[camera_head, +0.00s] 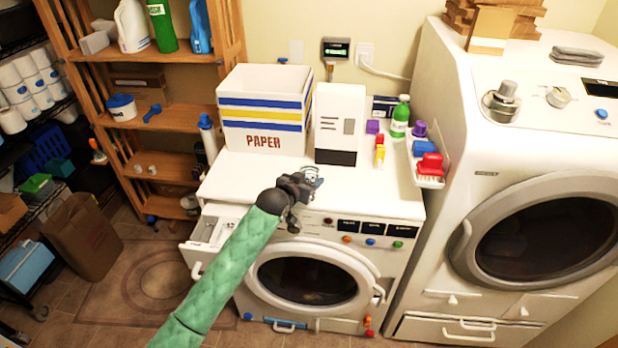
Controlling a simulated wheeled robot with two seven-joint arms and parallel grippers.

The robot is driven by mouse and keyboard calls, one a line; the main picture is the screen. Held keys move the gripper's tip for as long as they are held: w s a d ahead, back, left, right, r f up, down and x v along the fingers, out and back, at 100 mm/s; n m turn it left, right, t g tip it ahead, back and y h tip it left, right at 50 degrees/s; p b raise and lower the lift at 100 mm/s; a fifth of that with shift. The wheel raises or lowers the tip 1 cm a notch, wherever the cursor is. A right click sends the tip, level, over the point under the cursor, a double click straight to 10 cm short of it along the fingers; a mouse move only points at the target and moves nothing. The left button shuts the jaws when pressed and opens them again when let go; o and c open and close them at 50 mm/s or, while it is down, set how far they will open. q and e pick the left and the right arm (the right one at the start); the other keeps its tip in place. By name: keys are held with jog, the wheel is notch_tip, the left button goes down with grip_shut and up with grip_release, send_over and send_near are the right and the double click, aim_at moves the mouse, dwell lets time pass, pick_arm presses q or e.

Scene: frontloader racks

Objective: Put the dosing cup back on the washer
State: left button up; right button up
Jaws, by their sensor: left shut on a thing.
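My left gripper (308,184) reaches in from the lower left, over the front part of the washer's white top. It is shut on a small pale, bluish cup-like thing, which I take to be the dosing cup (312,174); the fingers hide much of it. I cannot tell whether the cup touches the top. The white washer (385,198) has a round door and a control panel in front. Its detergent drawer (200,255) stands pulled out at the left. My right gripper is not in view.
On the washer's back stand a PAPER box (262,132), a white carton (338,125) and a green bottle (400,117). A tray (430,181) with red and blue things is at the right edge. The dryer (450,130) rises beside it. The top's front right is clear.

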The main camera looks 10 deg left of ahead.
pick_arm(q)
jog(key=shift+f, duration=0.25)
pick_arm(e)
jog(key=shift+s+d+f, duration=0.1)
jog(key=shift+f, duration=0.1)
pick_arm(q)
jog(key=o, duration=1.3)
jog(key=shift+f, duration=0.1)
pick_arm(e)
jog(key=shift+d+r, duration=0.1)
pick_arm(q)
jog(key=shift+s, duration=0.25)
jog(key=shift+r+b+v, duration=0.1)
jog(key=shift+b+v, duration=0.85)
jog(key=shift+v, duration=1.95)
jog(key=shift+r+b+v, duration=0.15)
jog(key=shift+b+v, duration=0.8)
jog(key=shift+v, duration=2)
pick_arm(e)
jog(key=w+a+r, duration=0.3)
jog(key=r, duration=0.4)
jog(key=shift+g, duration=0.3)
pick_arm(q)
jog(key=shift+w, duration=0.1)
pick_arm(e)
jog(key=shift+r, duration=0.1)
